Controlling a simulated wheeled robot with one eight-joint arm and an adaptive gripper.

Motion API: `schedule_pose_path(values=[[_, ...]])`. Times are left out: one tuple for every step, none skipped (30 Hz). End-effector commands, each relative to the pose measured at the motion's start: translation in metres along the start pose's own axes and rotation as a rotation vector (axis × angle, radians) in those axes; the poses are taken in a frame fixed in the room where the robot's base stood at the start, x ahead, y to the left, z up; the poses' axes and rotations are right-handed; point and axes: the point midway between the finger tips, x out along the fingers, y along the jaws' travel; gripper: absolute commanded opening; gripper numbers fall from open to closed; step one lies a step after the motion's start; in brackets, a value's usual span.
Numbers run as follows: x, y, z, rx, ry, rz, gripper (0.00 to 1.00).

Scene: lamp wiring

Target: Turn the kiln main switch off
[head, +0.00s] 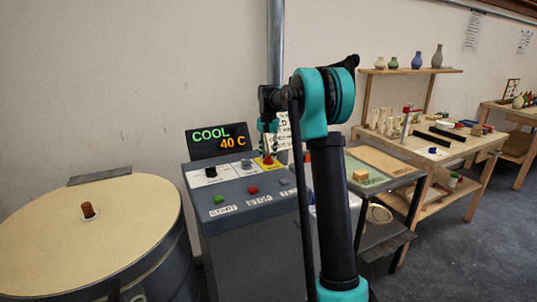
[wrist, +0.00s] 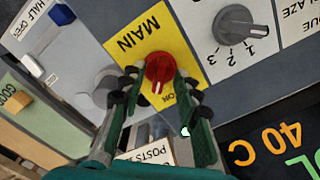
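The main switch is a red round knob (wrist: 159,66) on a yellow plate (wrist: 182,45) marked MAIN in the wrist view. A pale mark on the knob points down in the picture, toward the side with the ON label. My gripper (wrist: 158,78) has one finger on each side of the knob, with yellow showing between knob and fingers. It looks open and empty. In the head view the yellow plate (head: 266,167) is at the back right of the grey control panel (head: 243,211), with my gripper (head: 268,151) just above, partly hidden by my arm.
A display (head: 218,140) reads COOL 40 C. A grey numbered dial (wrist: 235,24) is beside the main plate. Green (head: 219,199) and red (head: 252,190) buttons sit toward the panel's front. A round kiln lid (head: 85,240) is at left; a workbench (head: 425,150) is at right.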

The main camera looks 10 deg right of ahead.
Motion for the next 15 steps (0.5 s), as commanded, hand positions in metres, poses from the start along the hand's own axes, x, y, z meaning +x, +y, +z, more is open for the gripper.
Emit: schedule_pose_path(values=[[0.0005,0.0000,0.0000,0.000,0.000,0.000,0.32],[0.0006,0.0000,0.0000,0.000,0.000,0.000,0.32],[0.0006,0.0000,0.0000,0.000,0.000,0.000,0.32],[0.0005,0.0000,0.0000,0.000,0.000,0.000,0.32],[0.0005,0.0000,0.0000,0.000,0.000,0.000,0.32],[0.0004,0.0000,0.0000,0.000,0.000,0.000,0.32],[0.0004,0.0000,0.0000,0.000,0.000,0.000,0.31],[0.0004,0.0000,0.0000,0.000,0.000,0.000,0.27],[0.0003,0.0000,0.0000,0.000,0.000,0.000,0.22],[0.0003,0.0000,0.0000,0.000,0.000,0.000,0.18],[0.0003,0.0000,0.0000,0.000,0.000,0.000,0.14],[0.0003,0.0000,0.0001,0.000,0.000,0.000,0.10],[0.0003,0.0000,0.0000,0.000,0.000,0.000,0.06],[0.0003,0.0000,0.0000,0.000,0.000,0.000,0.02],[0.0003,0.0000,0.0001,0.000,0.000,0.000,0.00]])
